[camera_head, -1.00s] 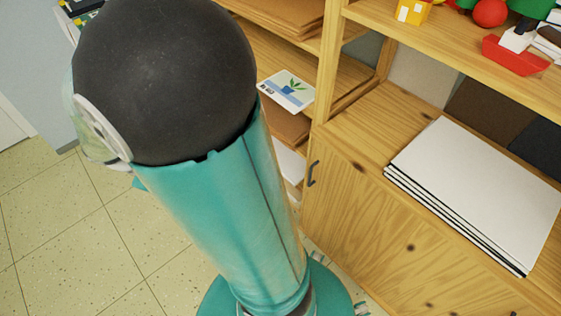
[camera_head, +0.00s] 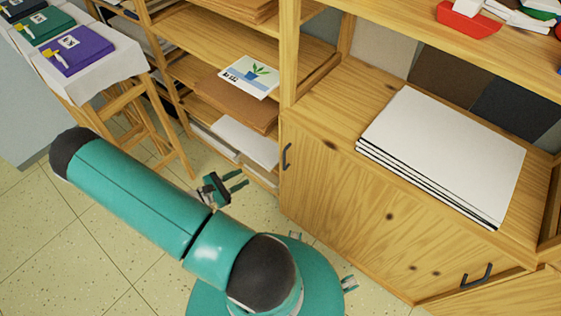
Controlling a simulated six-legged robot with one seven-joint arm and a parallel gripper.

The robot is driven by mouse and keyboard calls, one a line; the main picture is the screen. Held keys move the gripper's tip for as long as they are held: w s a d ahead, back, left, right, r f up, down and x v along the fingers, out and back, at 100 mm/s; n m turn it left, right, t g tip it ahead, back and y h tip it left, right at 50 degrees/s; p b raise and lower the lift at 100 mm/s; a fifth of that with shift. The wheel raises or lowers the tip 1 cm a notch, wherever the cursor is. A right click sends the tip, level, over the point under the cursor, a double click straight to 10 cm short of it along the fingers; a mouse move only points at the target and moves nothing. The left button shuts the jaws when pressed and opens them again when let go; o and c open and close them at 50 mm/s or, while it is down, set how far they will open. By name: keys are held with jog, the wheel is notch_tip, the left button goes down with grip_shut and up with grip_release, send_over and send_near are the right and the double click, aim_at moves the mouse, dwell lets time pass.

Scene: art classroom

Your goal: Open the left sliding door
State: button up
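The wooden cabinet's door panel (camera_head: 345,205) faces me right of centre, with a dark upright handle (camera_head: 287,156) near its left edge. The panel covers the visible front left of the cabinet, and I see no gap at that edge. A second dark handle (camera_head: 477,275) shows at the lower right; I cannot tell which panel bears it. My gripper (camera_head: 243,178) is open and empty, its two fingers apart and pointing right, to the left of the left handle in the picture and apart from it.
A stack of white boards (camera_head: 440,150) lies on the cabinet top. Open shelves with cardboard sheets (camera_head: 235,100) and a plant picture (camera_head: 249,77) stand left of it. A wooden stand (camera_head: 150,110) with coloured folders is at upper left. Tiled floor (camera_head: 60,240) is clear at left.

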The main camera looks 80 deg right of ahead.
jog(key=s+d+f+n+h, duration=0.1)
jog(key=s+d+f, duration=0.3)
jog(key=s+d, duration=0.7)
jog(key=shift+s+d+n+h, duration=0.15)
jog(key=shift+d+n+h, duration=0.25)
jog(key=shift+d+n, duration=0.55)
jog(key=shift+d, duration=0.1)
grip_shut()
